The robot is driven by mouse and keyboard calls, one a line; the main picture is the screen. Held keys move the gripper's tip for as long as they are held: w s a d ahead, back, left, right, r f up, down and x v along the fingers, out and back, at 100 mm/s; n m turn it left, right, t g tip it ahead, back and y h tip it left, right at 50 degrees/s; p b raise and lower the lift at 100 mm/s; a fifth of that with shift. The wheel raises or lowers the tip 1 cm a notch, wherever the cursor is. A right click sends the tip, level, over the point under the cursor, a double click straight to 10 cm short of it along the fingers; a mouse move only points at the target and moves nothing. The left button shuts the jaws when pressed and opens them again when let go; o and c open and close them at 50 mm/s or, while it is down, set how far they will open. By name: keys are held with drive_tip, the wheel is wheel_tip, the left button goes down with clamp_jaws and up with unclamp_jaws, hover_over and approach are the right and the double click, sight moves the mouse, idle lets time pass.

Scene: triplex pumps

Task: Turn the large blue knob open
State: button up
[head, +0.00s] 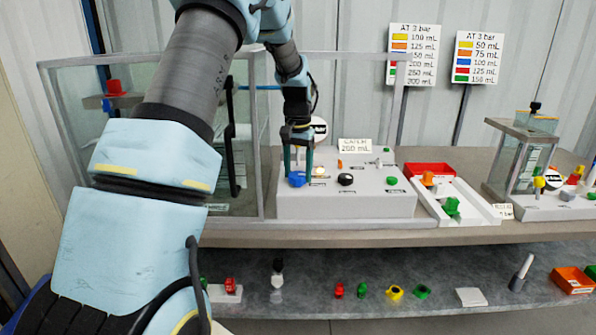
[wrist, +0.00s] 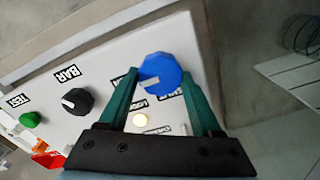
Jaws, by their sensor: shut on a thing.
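The large blue knob (head: 297,179) sits on the sloped white control panel (head: 330,205), at its left end. In the wrist view the blue knob (wrist: 161,73) is faceted, with a pale pointer mark toward its left side. My gripper (head: 298,172) reaches down over the knob from above. In the wrist view the green fingers of my gripper (wrist: 163,88) stand on either side of the knob, closed on it. The label under the knob is partly covered by the fingers.
A red tray (head: 430,169) lies to the right.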

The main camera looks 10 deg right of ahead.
sight(298, 174)
idle(0.3)
drive_tip(key=o, duration=1.4)
wheel_tip(298, 174, up, 11)
drive_tip(key=shift+f+b, duration=0.1)
drive_tip(key=shift+b, duration=1.05)
